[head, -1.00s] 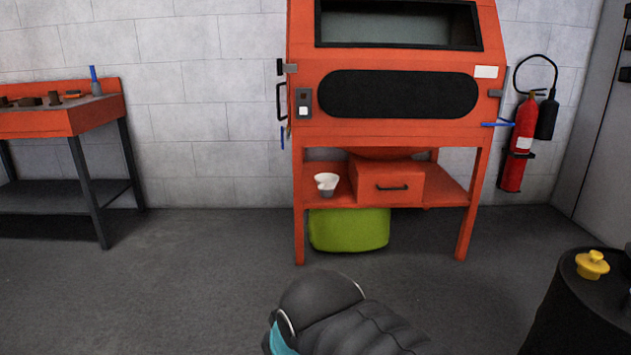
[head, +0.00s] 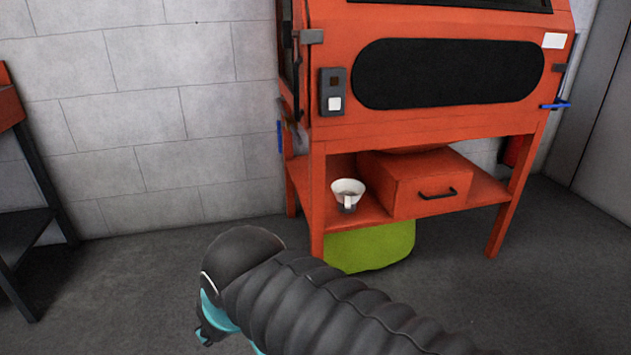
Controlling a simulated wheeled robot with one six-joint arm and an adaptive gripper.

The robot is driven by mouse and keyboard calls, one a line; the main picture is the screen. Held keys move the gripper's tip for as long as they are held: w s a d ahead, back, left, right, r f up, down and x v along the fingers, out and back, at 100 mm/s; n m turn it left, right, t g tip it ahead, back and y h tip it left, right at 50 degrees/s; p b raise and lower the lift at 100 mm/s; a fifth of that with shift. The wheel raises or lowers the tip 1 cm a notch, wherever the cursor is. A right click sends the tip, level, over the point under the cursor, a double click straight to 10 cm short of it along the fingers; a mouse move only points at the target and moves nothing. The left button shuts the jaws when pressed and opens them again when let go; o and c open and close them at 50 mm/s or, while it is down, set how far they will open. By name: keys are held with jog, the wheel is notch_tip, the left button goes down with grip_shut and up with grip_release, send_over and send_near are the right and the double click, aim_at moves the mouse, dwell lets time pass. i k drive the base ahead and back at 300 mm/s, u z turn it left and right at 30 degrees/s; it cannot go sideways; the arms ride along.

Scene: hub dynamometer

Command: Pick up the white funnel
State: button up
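The white funnel (head: 348,188) sits on the lower shelf of the orange blasting cabinet, left of the orange drawer box. Its wide mouth faces up, and a grey part shows at its base. My arm, with a black ribbed sleeve, reaches in from the bottom of the head view, lower left of the funnel and apart from it. My gripper's fingers do not show.
The orange cabinet (head: 430,125) stands against the wall, its legs framing the shelf. The drawer box (head: 415,185) is right of the funnel. A green container (head: 370,247) is under the shelf. A workbench (head: 30,225) stands at the left. Floor between is clear.

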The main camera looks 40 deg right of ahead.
aim_at(348, 192)
jog(key=i, duration=1)
jog(key=z, duration=2.2)
